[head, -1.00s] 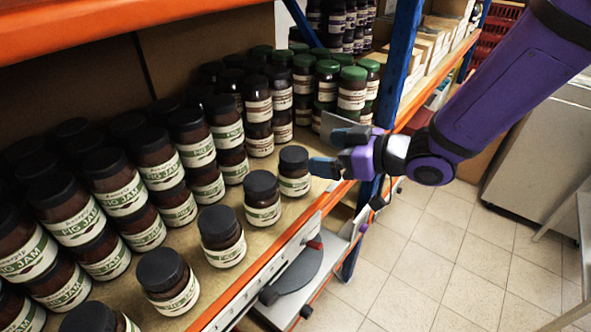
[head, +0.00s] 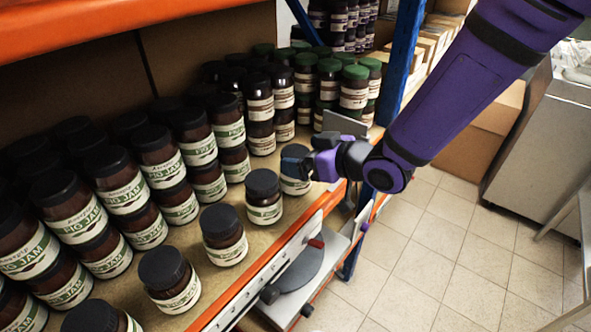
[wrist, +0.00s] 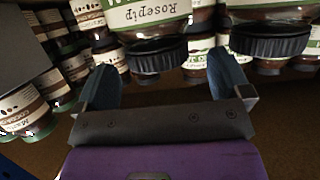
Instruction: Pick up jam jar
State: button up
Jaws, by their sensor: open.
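Jam jars with dark lids and white-and-green labels reading "FIG JAM" fill the shelf at left in the head view. A front-row jar (head: 295,186) stands at the right end of its row, partly hidden by my gripper (head: 303,162). In the wrist view my gripper (wrist: 164,82) is open, its two blue fingers apart. A jar with a dark lid (wrist: 157,60) appears upside down ahead of and between the fingers. Its label seems to read "Rosepip". I cannot tell whether a finger touches it.
Another dark-lidded jar (wrist: 270,42) is close to the right finger in the wrist view. Green-lidded jars (head: 355,88) stand farther back. A grey upright plate (head: 345,122) and a blue shelf post (head: 400,60) are near my arm. The tiled floor (head: 440,250) is clear.

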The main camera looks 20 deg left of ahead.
aim_at(296, 152)
jog(key=x, duration=0.3)
jog(key=shift+w+a, duration=0.1)
jog(key=shift+w, duration=0.05)
jog(key=c, duration=1.6)
jog(key=shift+o, duration=0.2)
jog(key=shift+r, duration=0.1)
